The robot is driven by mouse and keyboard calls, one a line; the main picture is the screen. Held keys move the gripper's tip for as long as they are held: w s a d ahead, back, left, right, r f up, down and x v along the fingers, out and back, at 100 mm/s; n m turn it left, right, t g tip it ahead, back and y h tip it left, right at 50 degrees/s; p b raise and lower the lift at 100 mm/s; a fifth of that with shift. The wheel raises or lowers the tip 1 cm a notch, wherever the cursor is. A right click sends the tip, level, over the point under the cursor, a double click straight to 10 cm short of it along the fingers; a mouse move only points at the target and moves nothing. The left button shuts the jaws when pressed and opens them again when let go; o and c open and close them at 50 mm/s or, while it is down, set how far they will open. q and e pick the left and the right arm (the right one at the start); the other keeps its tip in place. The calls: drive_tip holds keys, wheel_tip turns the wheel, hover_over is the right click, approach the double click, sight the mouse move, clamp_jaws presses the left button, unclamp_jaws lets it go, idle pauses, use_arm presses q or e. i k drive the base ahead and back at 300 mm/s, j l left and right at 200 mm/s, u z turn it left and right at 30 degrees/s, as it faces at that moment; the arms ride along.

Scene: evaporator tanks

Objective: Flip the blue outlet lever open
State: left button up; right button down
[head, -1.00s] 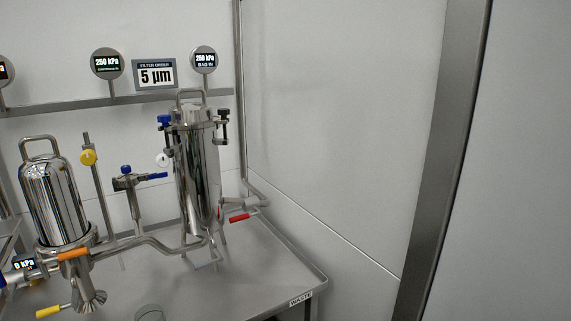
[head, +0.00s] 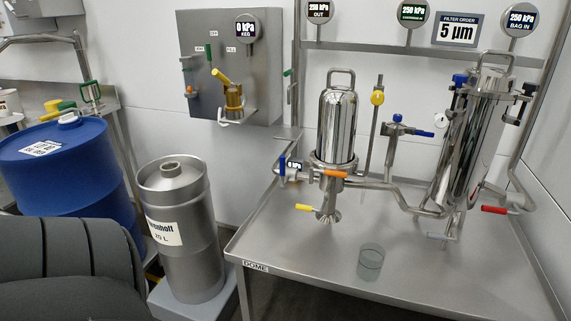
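A second blue lever (head: 424,133) points right, roughly level, on a small pipe fitting between the two steel housings. I see no label that tells which is the outlet lever. Neither of my grippers is in view.
The steel bench (head: 300,235) carries a tall bag housing (head: 472,140), a glass beaker (head: 370,262), and yellow (head: 305,208), orange (head: 336,174) and red (head: 493,210) levers. A steel keg (head: 182,260) and blue drum (head: 65,170) stand left. The bench front is mostly clear.

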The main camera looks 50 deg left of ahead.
sight(282, 158)
drive_tip(key=u, duration=1.6)
